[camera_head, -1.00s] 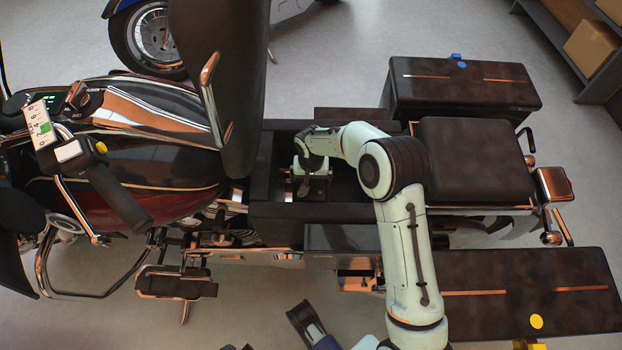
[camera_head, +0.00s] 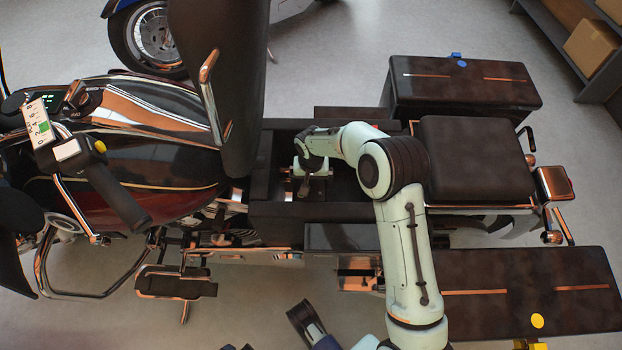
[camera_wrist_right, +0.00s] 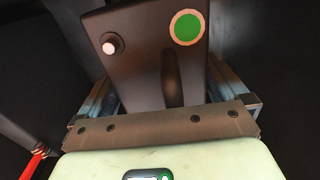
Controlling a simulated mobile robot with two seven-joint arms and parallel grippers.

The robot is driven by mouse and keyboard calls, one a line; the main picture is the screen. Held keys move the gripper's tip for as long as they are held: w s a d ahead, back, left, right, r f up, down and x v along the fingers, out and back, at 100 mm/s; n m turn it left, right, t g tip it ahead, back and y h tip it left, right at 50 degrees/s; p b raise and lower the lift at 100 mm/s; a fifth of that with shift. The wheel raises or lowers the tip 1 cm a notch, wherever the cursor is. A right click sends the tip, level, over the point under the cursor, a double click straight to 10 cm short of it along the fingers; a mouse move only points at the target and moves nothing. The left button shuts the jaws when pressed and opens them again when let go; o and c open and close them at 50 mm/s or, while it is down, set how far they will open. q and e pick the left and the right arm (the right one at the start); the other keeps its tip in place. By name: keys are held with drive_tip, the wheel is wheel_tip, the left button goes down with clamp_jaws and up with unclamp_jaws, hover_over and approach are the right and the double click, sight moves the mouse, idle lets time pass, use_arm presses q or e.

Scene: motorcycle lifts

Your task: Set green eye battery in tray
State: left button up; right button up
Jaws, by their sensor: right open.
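The green eye battery (camera_wrist_right: 150,62) is a dark block in the right wrist view. It has a round green eye (camera_wrist_right: 187,27) at its upper right and a pale round post (camera_wrist_right: 110,45) at its upper left. My right gripper (camera_head: 310,182) is down in the open bay of the motorcycle, left of the brown seat. Its jaws are open, with one finger on each side of the battery. In the head view, my gripper and arm mostly hide the battery. The tray (camera_head: 268,210) appears to be the dark bay below the raised panel.
The tall raised panel (camera_head: 232,85) stands close to the left of my right gripper. The brown seat (camera_head: 475,160) lies to the right. A red cable (camera_wrist_right: 33,162) shows at the lower left of the wrist view. Dark side cases (camera_head: 440,85) flank the rear of the motorcycle.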

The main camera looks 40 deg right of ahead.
drive_tip(key=shift+r, duration=0.25)
use_arm(q)
drive_tip(key=shift+g+h, duration=0.3)
drive_tip(key=shift+g, duration=0.1)
drive_tip(key=s+r+p, duration=0.1)
drive_tip(key=s+d+r+p, duration=0.1)
drive_tip(key=s+r+p, duration=0.1)
drive_tip(key=shift+s+d+r, duration=0.15)
drive_tip(key=shift+d+r, duration=0.2)
use_arm(e)
wheel_tip(320, 180, up, 13)
drive_tip(key=s, duration=0.1)
drive_tip(key=shift+a, duration=0.45)
